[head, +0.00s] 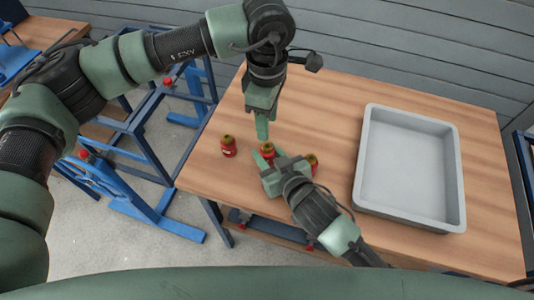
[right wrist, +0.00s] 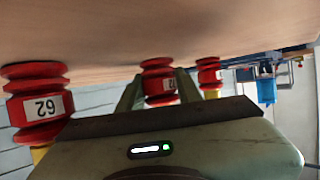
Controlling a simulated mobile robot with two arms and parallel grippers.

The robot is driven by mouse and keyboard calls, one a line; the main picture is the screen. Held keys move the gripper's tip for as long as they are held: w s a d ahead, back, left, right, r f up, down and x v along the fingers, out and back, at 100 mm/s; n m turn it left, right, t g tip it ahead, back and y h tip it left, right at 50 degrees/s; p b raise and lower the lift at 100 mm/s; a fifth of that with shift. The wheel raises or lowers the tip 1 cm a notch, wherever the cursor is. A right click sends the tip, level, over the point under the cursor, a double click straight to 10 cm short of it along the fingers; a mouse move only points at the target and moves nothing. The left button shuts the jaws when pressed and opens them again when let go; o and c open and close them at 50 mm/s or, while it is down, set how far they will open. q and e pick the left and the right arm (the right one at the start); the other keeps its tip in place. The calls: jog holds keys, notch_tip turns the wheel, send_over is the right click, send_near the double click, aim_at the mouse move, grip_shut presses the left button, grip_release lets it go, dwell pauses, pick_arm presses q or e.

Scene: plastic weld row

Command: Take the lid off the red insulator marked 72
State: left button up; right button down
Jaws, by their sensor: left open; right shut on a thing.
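Three red insulators with yellowish-brown lids stand in a row on the wooden table. My right gripper (head: 268,164) is shut on the middle insulator (head: 267,152), which also shows between its fingers in the upside-down right wrist view (right wrist: 158,82). Its white label is partly covered and too small to read surely. Its lid (head: 267,145) is on top. My left gripper (head: 262,131) is open and points down just above this lid; I cannot tell if they touch. The left insulator (head: 228,148) and the right insulator (head: 312,160) stand to either side, the right one partly hidden.
A large, empty grey tray (head: 458,190) lies on the right part of the wooden table (head: 310,95). The table's left edge is near the left insulator. Blue metal frames (head: 150,130) stand to the left, and a grey wall is behind.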

aim_at(267, 146)
dwell(0.3)
pick_arm(q)
jog(key=shift+c, duration=1)
jog(key=m, duration=0.5)
jog(key=shift+m, duration=0.4)
jog(key=m, duration=1.2)
jog(key=shift+r, duration=0.1)
jog(key=m, duration=0.4)
jog(key=shift+f+m, duration=0.4)
jog(key=shift+f, duration=0.2)
notch_tip(267, 146, down, 7)
jog(key=shift+r, duration=0.1)
